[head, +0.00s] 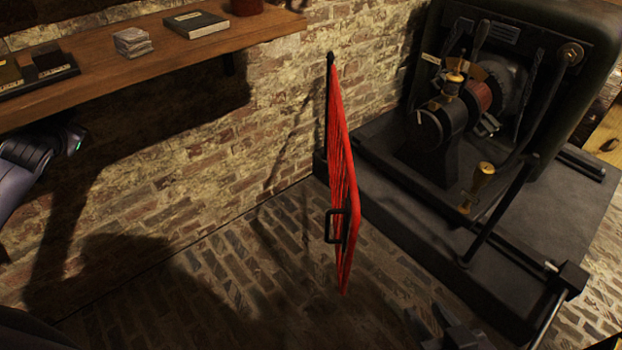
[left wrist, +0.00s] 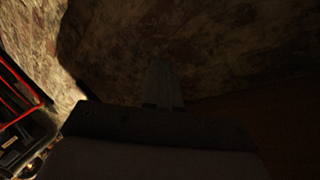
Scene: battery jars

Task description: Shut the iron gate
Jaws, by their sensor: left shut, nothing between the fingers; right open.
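The iron gate (head: 341,170) is red with a dark upright handle (head: 336,226). In the head view it stands open, seen nearly edge-on, jutting from a dark hinge post by the brick wall out over the floor. Red bars of it also show at the left edge of the left wrist view (left wrist: 18,92). My right gripper (head: 430,316) is dark and open at the bottom of the head view, below and right of the handle and apart from it. My left gripper (left wrist: 163,85) is shut and empty in the left wrist view, very dark, facing the wall.
A large dark machine (head: 465,100) stands on a raised plinth (head: 385,205) to the right. A dark rail (head: 500,212) runs along its front. A wooden shelf (head: 110,50) with small items juts from the wall at upper left. The brick floor (head: 230,285) left of the gate is clear.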

